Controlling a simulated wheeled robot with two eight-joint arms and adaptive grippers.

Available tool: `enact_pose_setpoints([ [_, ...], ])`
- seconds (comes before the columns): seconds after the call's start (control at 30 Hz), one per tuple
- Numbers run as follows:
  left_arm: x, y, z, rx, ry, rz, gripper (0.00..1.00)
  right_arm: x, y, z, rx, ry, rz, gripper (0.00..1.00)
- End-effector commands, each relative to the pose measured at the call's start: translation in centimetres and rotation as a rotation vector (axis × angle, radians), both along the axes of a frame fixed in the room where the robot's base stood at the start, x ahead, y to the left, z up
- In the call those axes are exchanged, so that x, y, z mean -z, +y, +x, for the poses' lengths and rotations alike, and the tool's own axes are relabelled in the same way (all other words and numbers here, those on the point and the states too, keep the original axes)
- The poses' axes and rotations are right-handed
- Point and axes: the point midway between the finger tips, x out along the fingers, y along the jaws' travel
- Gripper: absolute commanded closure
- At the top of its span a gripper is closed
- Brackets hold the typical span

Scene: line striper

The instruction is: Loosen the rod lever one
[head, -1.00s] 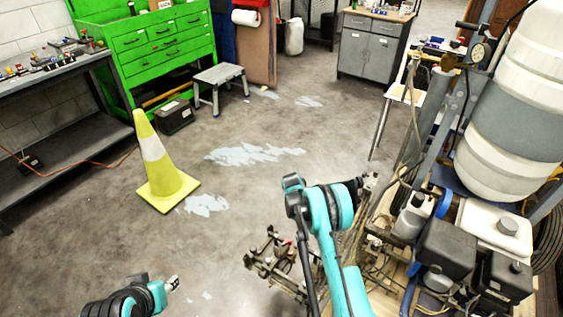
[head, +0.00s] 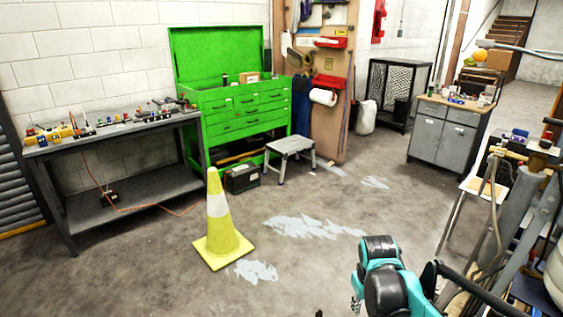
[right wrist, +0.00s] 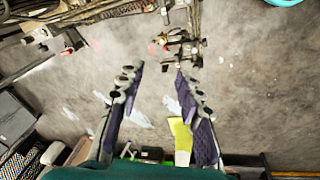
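My right gripper (right wrist: 157,88) is open and empty in the right wrist view, with its two purple-padded fingers spread apart. In the head view its teal arm comes in at the lower right, and the gripper (head: 356,298) is only partly seen. The line striper (head: 508,245) is cut off at the right edge of the head view. In the right wrist view, a metal bracket assembly (right wrist: 183,46) with small reddish parts lies beyond the fingertips, apart from them. I cannot tell which part is rod lever one.
A yellow cone (head: 222,235) stands on the floor left of my right arm. A grey workbench (head: 120,130), a green tool chest (head: 245,118), a step stool (head: 290,147) and a grey cabinet (head: 440,135) stand farther back. The middle floor is clear.

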Motion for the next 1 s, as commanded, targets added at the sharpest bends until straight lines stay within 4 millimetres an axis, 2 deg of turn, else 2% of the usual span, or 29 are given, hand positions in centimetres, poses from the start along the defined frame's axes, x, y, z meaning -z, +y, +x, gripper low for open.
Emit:
enact_pose_setpoints([
  [0.03,0.0,0.0,0.0,0.0,0.0,0.0,0.6,-0.9,0.5,-1.7,0.013,-0.039,0.013,0.65],
  [0.2,0.0,0.0,0.0,0.0,0.0,0.0,0.6,-2.9,2.0,-6.3,0.072,-0.182,0.071,0.65],
  [0.4,0.0,0.0,0.0,0.0,0.0,0.0,0.6,-3.1,3.5,-11.0,0.14,-0.332,0.148,0.65],
  [0.5,0.0,0.0,0.0,0.0,0.0,0.0,0.6,-2.8,4.0,-12.5,0.165,-0.384,0.179,0.65],
  [0.6,0.0,0.0,0.0,0.0,0.0,0.0,0.6,-2.5,4.2,-13.3,0.181,-0.418,0.2,0.65],
  [0.7,0.0,0.0,0.0,0.0,0.0,0.0,0.86,-2.4,4.4,-13.7,0.189,-0.433,0.21,0.65],
  [0.77,0.0,0.0,0.0,0.0,0.0,0.0,1.0,-2.4,4.4,-13.7,0.19,-0.436,0.212,0.65],
  [1.0,-0.3,-0.2,0.5,0.034,0.008,0.023,1.0,-2.5,4.4,-13.7,0.19,-0.436,0.211,0.65],
])
